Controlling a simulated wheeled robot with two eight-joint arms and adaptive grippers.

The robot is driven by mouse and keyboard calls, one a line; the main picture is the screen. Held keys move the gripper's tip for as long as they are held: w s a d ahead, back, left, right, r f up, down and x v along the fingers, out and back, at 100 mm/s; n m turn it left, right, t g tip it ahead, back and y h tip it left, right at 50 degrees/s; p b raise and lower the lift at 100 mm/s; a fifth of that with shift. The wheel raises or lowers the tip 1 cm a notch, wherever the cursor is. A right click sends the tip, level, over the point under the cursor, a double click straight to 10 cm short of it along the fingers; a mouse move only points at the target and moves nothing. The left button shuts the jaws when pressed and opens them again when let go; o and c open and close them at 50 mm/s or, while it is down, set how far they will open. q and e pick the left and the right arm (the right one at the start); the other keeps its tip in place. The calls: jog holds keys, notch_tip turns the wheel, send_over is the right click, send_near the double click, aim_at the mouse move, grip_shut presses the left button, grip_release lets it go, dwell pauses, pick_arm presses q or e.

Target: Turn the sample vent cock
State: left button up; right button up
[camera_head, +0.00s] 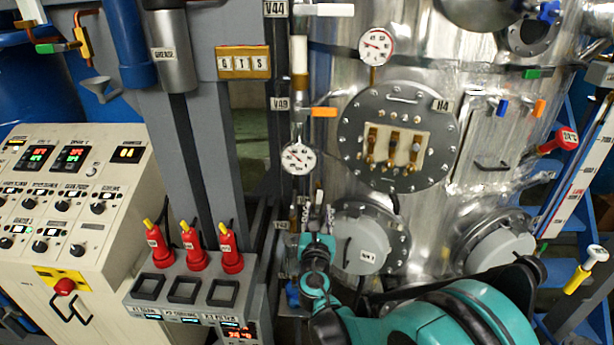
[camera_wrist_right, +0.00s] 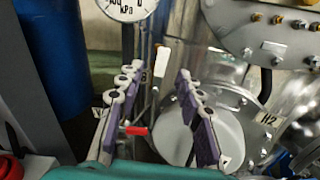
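My right gripper (camera_head: 318,216) points at the lower part of a thin vertical pipe, left of a round grey cover marked H2. In the right wrist view the gripper (camera_wrist_right: 159,74) is open, with its two purple-padded fingers apart and nothing held. A small red handle (camera_wrist_right: 136,130) shows between the fingers, close to the left finger. A white lever (camera_wrist_right: 161,62) stands upright behind the fingertips. I see no label that tells which of these is the sample vent cock. In the head view my gripper and arm hide this spot. My left gripper is not in view.
Pressure gauge (camera_head: 298,158) sits just above my gripper on the pipe. The grey cover (camera_head: 362,248) and steel vessel (camera_head: 425,215) are close on the right. An orange lever (camera_head: 324,112) is higher up.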

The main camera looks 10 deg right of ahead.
aim_at(320, 197)
jog(key=x, duration=0.7)
jog(key=shift+w+d, duration=0.2)
jog(key=shift+d, duration=0.05)
grip_shut()
